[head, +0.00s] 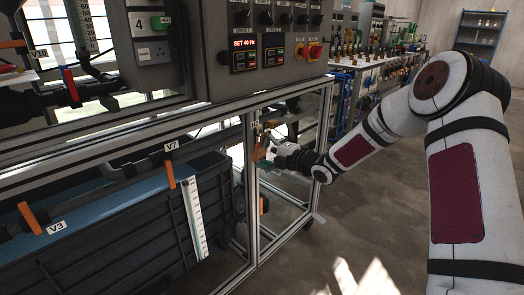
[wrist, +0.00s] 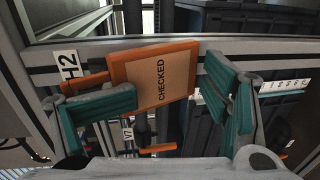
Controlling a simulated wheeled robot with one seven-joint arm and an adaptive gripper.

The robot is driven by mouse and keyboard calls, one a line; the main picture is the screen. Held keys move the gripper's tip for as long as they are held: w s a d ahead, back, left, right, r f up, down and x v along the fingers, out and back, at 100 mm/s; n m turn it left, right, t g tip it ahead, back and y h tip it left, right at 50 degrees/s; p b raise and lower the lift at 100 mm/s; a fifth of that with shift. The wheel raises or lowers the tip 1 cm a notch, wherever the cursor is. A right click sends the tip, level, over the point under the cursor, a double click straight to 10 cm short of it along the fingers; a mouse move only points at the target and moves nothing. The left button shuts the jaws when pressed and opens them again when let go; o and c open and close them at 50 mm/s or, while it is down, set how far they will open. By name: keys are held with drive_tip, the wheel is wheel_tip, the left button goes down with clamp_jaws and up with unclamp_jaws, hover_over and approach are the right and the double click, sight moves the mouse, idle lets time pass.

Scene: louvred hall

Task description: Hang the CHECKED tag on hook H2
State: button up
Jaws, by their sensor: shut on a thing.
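The CHECKED tag (wrist: 158,84) is an orange-framed board with a tan face and dark lettering, slightly tilted in the wrist view. My gripper (wrist: 170,95) is shut on it, with the green finger pads at its left and right sides. The white H2 label (wrist: 68,64) is on the frame to the left of the tag. An orange bar (wrist: 86,82) lies between the label and the tag; I cannot tell whether it belongs to the hook or the tag. In the head view my gripper (head: 275,147) is at the metal frame's upright, with the orange tag (head: 260,149) beside the upright.
The aluminium frame (head: 251,190) stands close to my gripper. A control panel (head: 262,50) is above and a dark tank (head: 120,240) is at lower left. Orange valve handles, including V7 (head: 169,174), stick out on the left. The floor (head: 320,245) at the front right is clear.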

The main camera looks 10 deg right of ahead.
drive_tip(key=shift+o, duration=0.7)
drive_tip(key=shift+d+f, duration=0.1)
drive_tip(key=shift+f, duration=0.75)
drive_tip(key=o, duration=0.7)
drive_tip(key=shift+r, duration=0.45)
drive_tip(key=shift+w+r, duration=0.1)
drive_tip(key=shift+r, duration=0.25)
drive_tip(key=shift+f+v, duration=0.15)
drive_tip(key=shift+v, duration=1)
drive_tip(key=shift+f+v, duration=0.2)
drive_tip(key=shift+v, duration=0.95)
drive_tip(key=shift+f+v, duration=0.15)
drive_tip(key=shift+v, duration=1)
drive_tip(key=v, duration=1.2)
drive_tip(key=shift+r, duration=0.15)
